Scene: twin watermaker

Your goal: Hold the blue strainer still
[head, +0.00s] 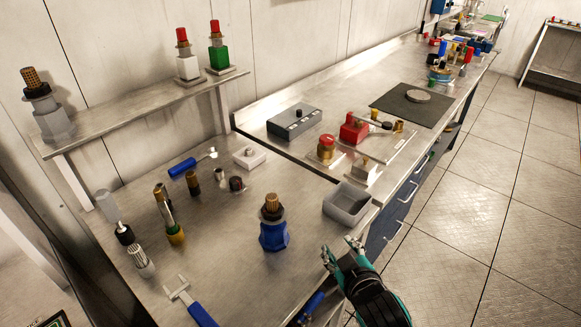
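The blue strainer (273,236) stands upright on the metal bench, with a brass mesh cylinder on a dark collar at its top. My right gripper (341,248) is at the bench's front edge, to the right of the strainer and apart from it. Its two fingertips are spread with a gap between them, and nothing shows in the gap. My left gripper is not in view.
A grey open bin (347,204) stands to the right of the strainer. A blue-handled tool (190,302) lies in front left, and another blue handle (310,307) lies near the front edge.

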